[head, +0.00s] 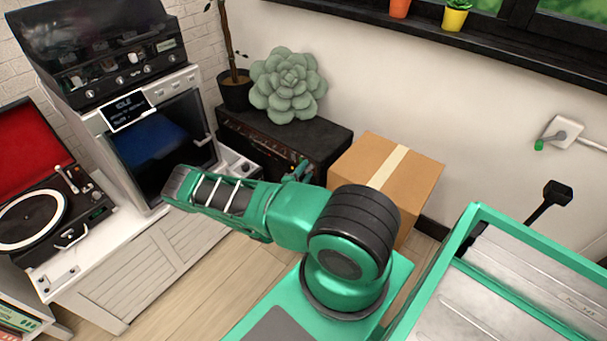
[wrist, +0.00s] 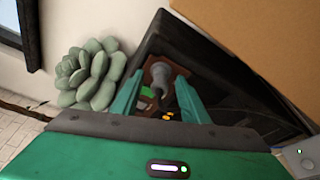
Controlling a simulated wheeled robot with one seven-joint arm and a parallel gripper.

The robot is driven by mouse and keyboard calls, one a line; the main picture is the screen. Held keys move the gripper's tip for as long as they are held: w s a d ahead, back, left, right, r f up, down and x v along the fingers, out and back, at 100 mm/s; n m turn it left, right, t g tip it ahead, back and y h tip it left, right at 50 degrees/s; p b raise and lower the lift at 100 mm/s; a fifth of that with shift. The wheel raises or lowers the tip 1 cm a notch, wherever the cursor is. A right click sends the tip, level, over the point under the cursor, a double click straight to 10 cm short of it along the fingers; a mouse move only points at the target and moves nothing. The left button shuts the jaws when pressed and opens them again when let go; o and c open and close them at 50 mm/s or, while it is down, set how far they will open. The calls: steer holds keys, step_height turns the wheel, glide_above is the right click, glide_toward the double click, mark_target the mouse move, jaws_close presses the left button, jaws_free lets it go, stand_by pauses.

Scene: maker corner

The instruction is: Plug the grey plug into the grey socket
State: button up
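My gripper (wrist: 160,88) shows in the wrist view with its two teal fingers spread. Between and beyond them is a grey rounded piece (wrist: 160,73) on a reddish-brown part with green and orange bits, over the black chest. It does not appear clasped; I cannot tell for sure whether it is the grey plug or the socket. In the head view, small green finger parts (head: 299,172) show behind my arm, in front of the chest; the piece there is hidden. A white wall plate (head: 561,133) with a grey round fitting and a green-tipped part is at the right.
The black chest (head: 263,135) stands against the wall, with a succulent (head: 288,86) on top. A cardboard box (head: 425,176) is right beside it. An oven (head: 165,145) and record player (head: 35,215) are at the left. A green-framed bin (head: 474,214) is at the lower right.

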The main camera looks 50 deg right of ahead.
steer(key=v, duration=1.1)
steer(key=shift+w, duration=0.1)
stand_by(0.5)
steer(key=s+a+r+m+g+y, duration=0.1)
steer(key=s+r+m+g+y, duration=0.2)
steer(key=r, duration=0.5)
steer(key=s+r+m+g+y, duration=0.1)
steer(key=r+m+g, duration=0.3)
steer(key=r+m, duration=0.25)
steer(key=s+a+r+m+g+y, duration=0.1)
steer(key=r+m+g+y, duration=0.2)
steer(key=r, duration=0.5)
steer(key=s+a+r+m+t+y, duration=0.1)
steer(key=s+a+r+t+y, duration=0.1)
steer(key=s+a+r+y, duration=0.2)
steer(key=s+a+r+m+t+y, duration=0.1)
steer(key=s+a+r+y, duration=0.4)
steer(key=s+a+r, duration=0.5)
steer(key=s+r+t, duration=0.1)
steer(key=s+r, duration=0.4)
steer(key=r, duration=0.2)
steer(key=shift+r+t, duration=0.3)
steer(key=shift+r, duration=0.1)
